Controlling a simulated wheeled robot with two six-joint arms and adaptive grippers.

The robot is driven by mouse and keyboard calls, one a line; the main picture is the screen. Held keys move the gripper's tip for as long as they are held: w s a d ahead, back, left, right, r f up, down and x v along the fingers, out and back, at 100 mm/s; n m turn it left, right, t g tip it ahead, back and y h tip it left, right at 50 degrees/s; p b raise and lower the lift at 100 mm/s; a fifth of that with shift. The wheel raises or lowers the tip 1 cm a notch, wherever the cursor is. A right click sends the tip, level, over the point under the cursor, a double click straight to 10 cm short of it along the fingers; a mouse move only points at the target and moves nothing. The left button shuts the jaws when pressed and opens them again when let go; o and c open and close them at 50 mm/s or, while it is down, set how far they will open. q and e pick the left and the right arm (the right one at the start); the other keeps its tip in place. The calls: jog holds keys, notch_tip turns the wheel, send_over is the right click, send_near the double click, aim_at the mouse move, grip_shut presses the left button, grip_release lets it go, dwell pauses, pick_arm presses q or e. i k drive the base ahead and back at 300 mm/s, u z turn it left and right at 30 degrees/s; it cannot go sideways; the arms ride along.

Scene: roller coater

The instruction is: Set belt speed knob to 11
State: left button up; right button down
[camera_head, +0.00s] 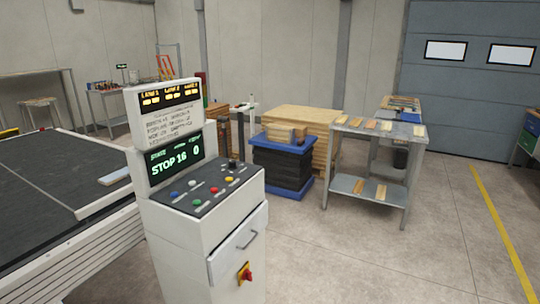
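A white control console (205,240) stands left of centre. Its sloped dark panel (208,201) carries several coloured buttons and a black knob (233,164) at the far right corner; I cannot tell which way the knob points or read its label. The green screen (174,158) above the panel reads "STOP 16 0". A lane display (170,95) with amber characters is at the top. A red and yellow rotary switch (245,273) is on the console's front. Neither of my grippers is in view.
A dark conveyor bed (45,190) with a white side frame lies left of the console. Behind it are a blue-topped dark stack (283,165) and pale boards (303,121). A metal table (375,133) with wooden pieces stands right. The floor (370,255) at front right is clear.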

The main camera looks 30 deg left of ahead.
aim_at(232, 163)
jog(key=u, duration=0.25)
jog(key=i, duration=1)
jog(key=u, duration=0.6)
